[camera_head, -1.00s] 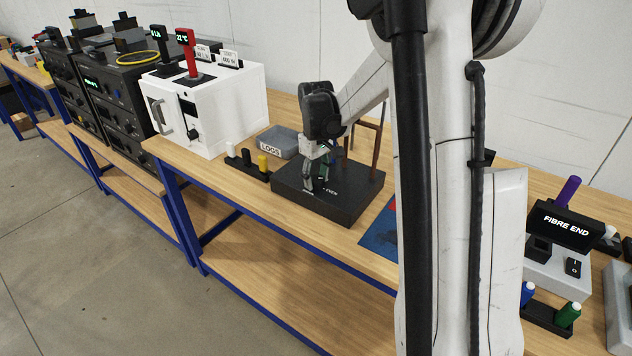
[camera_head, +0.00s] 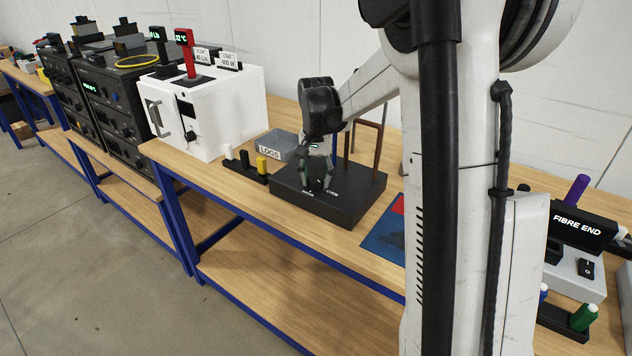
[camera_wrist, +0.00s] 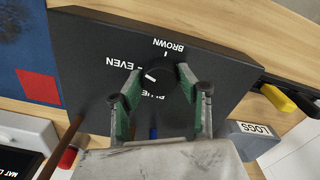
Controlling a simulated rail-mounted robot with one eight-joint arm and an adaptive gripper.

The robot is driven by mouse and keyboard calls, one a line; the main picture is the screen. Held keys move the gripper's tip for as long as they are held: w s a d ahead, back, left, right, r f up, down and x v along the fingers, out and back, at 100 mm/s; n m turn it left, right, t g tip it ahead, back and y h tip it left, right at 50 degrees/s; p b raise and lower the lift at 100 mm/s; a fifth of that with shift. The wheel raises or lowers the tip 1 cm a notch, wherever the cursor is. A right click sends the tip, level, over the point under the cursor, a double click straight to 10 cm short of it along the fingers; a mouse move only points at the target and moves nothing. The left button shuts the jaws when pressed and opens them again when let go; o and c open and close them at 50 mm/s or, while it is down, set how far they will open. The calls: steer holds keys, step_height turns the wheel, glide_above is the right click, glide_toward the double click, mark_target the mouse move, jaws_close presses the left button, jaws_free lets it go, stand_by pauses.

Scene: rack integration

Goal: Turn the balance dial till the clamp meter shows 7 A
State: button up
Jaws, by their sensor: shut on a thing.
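A low black box (camera_head: 350,205) stands on the wooden bench. In the wrist view its top (camera_wrist: 85,45) carries the white words BROWN, EVEN and one partly covered that looks like BLUE. The dark balance dial (camera_wrist: 162,84) sits among these words, with a white mark pointing up-left towards EVEN. My gripper (camera_wrist: 159,80) points down at the box top, its green-sided fingers closed on either side of the dial. In the head view my gripper (camera_head: 319,182) hides the dial. I cannot make out a clamp meter with a readable current in either view.
A grey LOGS bin (camera_head: 275,148) and a holder with white, black and yellow pegs (camera_head: 246,165) stand left of the box. A brown post frame (camera_head: 378,150) rises behind. A blue mat (camera_head: 385,238) lies right. A white oven-like unit (camera_head: 225,120) stands further left.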

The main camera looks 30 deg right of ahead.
mark_target(316, 179)
steer(key=shift+m+b, duration=0.35)
steer(key=shift+m, duration=1.25)
steer(key=o, duration=1.1)
steer(key=shift+o, duration=0.2)
step_height(316, 179, up, 12)
steer(key=shift+a, duration=0.1)
